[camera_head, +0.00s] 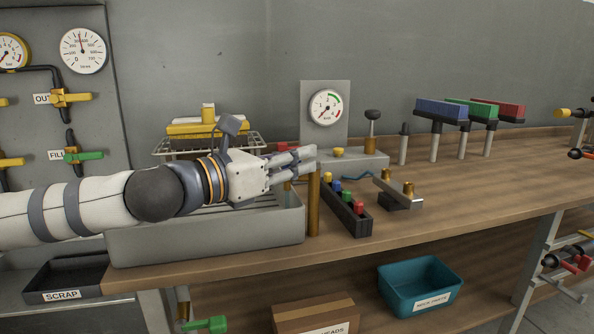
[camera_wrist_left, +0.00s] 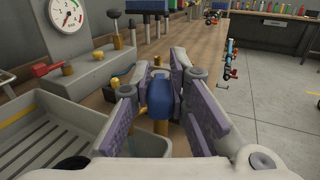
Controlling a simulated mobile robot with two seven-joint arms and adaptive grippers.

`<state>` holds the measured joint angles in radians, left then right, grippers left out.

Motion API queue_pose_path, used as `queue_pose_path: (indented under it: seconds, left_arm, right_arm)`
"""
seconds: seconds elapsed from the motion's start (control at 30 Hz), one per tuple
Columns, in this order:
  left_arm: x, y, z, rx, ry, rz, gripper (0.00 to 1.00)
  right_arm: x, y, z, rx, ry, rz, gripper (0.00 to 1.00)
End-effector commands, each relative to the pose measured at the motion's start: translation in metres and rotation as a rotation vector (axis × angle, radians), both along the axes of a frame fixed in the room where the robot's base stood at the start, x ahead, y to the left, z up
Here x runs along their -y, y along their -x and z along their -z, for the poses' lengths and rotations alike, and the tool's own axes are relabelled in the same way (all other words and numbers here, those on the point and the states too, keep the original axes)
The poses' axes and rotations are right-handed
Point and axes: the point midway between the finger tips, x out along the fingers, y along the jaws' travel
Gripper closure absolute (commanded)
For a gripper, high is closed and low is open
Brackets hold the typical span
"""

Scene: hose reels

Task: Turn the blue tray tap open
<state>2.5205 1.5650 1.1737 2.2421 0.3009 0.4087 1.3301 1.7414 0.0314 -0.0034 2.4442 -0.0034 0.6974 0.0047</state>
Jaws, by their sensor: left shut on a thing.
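The blue tap handle (camera_wrist_left: 160,94) shows in the left wrist view between the purple-grey finger pads of my left gripper (camera_wrist_left: 159,80), above a brass stem (camera_wrist_left: 162,127). In the head view my left gripper (camera_head: 303,158) reaches over the grey ribbed tray (camera_head: 205,242) to the top of the upright brass pipe (camera_head: 313,205) at the tray's right end. It is shut on the blue tap there; its fingers hide the handle in the head view. How far the handle is turned cannot be told. My right gripper is in neither view.
A narrow black rack (camera_head: 347,211) with coloured knobs stands just right of the pipe. A gauge panel (camera_head: 340,85) stands behind, and a brass-fitted block (camera_head: 400,196) lies farther right. The bench (camera_head: 470,190) is clear at front right. A teal bin (camera_head: 420,287) is below.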

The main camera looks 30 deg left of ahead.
Motion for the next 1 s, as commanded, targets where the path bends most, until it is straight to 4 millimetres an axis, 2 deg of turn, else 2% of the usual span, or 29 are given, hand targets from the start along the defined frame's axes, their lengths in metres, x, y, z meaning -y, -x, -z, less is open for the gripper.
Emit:
queue_pose_path:
  seconds: [0.03, 0.23, 0.7, 1.0]
  left_arm:
    - [0.006, -0.001, 0.01, -0.007, -0.005, -0.03, 1.0]
    - [0.015, 0.001, 0.006, -0.006, -0.008, -0.219, 1.0]
    - [0.03, -0.002, 0.002, -0.005, -0.005, -0.665, 1.0]
    - [0.038, -0.007, 0.004, -0.007, -0.006, -0.89, 1.0]
  right_arm:
    - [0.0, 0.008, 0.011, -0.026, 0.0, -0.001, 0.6]
    - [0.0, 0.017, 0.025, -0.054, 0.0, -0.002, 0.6]
    - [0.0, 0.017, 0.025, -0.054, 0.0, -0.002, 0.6]
    - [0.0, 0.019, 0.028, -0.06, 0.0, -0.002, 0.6]
